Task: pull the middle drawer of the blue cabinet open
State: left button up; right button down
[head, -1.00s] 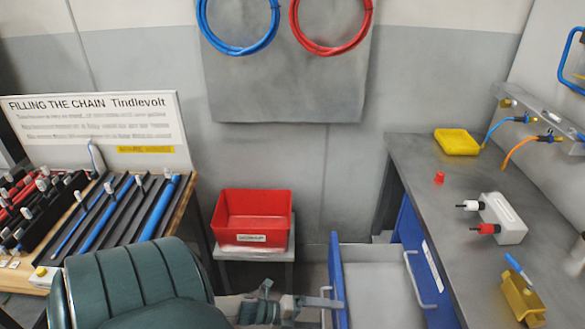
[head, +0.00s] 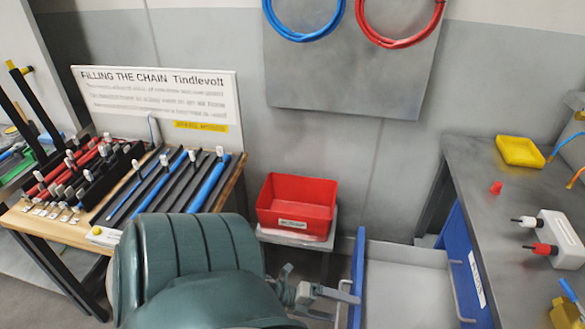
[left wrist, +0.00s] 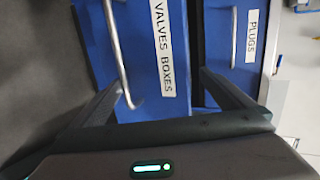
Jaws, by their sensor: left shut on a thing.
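The blue cabinet (head: 485,262) stands on the right in the head view. One drawer (head: 405,252) is pulled well out to the left, its grey inside showing empty. Its blue front (head: 357,270) faces my left gripper (head: 345,291), which is at that front. In the left wrist view this front is labelled VALVES BOXES (left wrist: 163,45) and has a metal bar handle (left wrist: 115,45). My left gripper is shut on this handle; the exact contact is hard to see. The drawer beside it, labelled PLUGS (left wrist: 251,38), is closed. My right gripper is not in view.
A red bin (head: 296,211) on a small stand is behind and left of the open drawer. A bench (head: 232,185) with blue and black rods stands at left. The cabinet's grey top (head: 480,175) holds a yellow tray (head: 520,151) and a white box (head: 558,236).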

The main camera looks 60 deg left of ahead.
pick_arm(q)
jog(key=shift+s+a+r+p, duration=0.15)
jog(key=shift+s+a+r, duration=0.2)
jog(key=shift+r, duration=0.2)
jog(key=shift+s+a+r+p, duration=0.1)
jog(key=shift+s+a+r, duration=0.15)
jog(key=shift+a+r, duration=0.25)
jog(key=shift+s+a+r+p, duration=0.15)
jog(key=shift+s+a+r, duration=0.15)
jog(key=shift+r, duration=0.3)
jog(key=shift+c, duration=0.3)
jog(key=shift+s+d+r, duration=0.1)
jog(key=shift+s+r, duration=0.1)
jog(key=shift+s, duration=0.3)
jog(key=shift+s+d+r, duration=0.1)
jog(key=shift+s+r, duration=0.1)
jog(key=shift+s, duration=0.3)
jog(key=c, duration=1.6)
jog(key=s+a, duration=0.6)
jog(key=s, duration=0.1)
jog(key=shift+s+r, duration=0.25)
jog(key=shift+r, duration=0.15)
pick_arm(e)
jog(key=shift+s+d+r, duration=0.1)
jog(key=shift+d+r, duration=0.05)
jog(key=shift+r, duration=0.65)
pick_arm(q)
jog(key=shift+p, duration=0.35)
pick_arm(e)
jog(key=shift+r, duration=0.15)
